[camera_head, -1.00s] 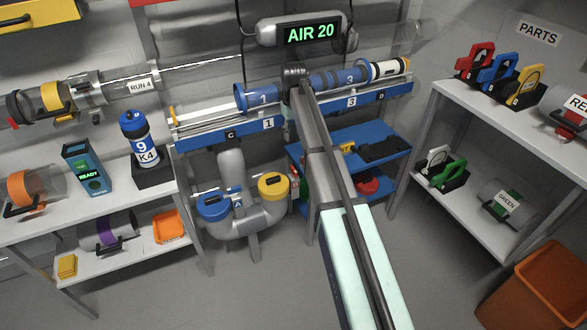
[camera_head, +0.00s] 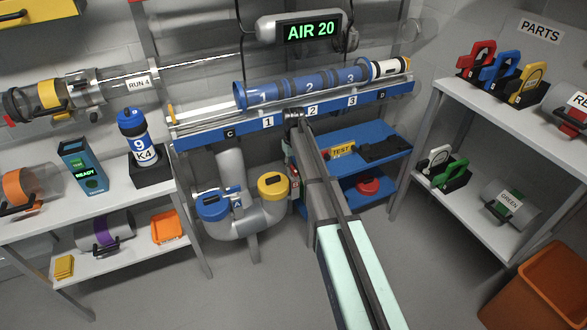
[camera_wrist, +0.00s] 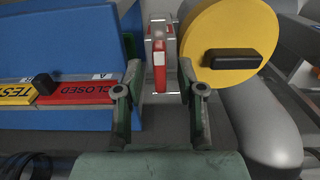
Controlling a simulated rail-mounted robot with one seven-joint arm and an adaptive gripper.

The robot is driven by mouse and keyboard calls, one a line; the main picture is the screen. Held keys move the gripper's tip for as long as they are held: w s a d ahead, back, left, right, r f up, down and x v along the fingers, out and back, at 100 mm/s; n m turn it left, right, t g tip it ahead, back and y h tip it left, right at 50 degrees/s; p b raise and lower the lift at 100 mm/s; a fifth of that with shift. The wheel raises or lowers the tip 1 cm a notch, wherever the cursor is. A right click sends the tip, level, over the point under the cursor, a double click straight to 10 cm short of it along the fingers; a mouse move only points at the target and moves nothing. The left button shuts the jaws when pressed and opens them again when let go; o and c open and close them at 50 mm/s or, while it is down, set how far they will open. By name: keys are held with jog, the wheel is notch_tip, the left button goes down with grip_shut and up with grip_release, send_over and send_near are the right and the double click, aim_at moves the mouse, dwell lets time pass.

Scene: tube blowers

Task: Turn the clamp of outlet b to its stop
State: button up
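Outlet b is not readable by label. The U-shaped grey pipe (camera_head: 243,225) has a blue cap (camera_head: 212,205) with a label A beside it and a yellow cap (camera_head: 272,186). The yellow cap with its black handle bar also shows in the wrist view (camera_wrist: 238,30), to the right of my gripper. A narrow red and white upright part (camera_wrist: 159,60), possibly the clamp, lies in view between my fingers, beside the yellow cap; contact is not visible. My gripper (camera_wrist: 160,75) is open with both fingers spread. In the head view my arm hides its fingers.
A blue shelf (camera_head: 375,135) with a yellow TEST sign stands right of the pipe. In the wrist view a blue panel (camera_wrist: 60,60) with a red CLOSED strip is close on the left. The blue rail (camera_head: 215,136) with numbered tubes runs above.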

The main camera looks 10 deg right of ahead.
jog(key=shift+f, duration=0.3)
grip_shut()
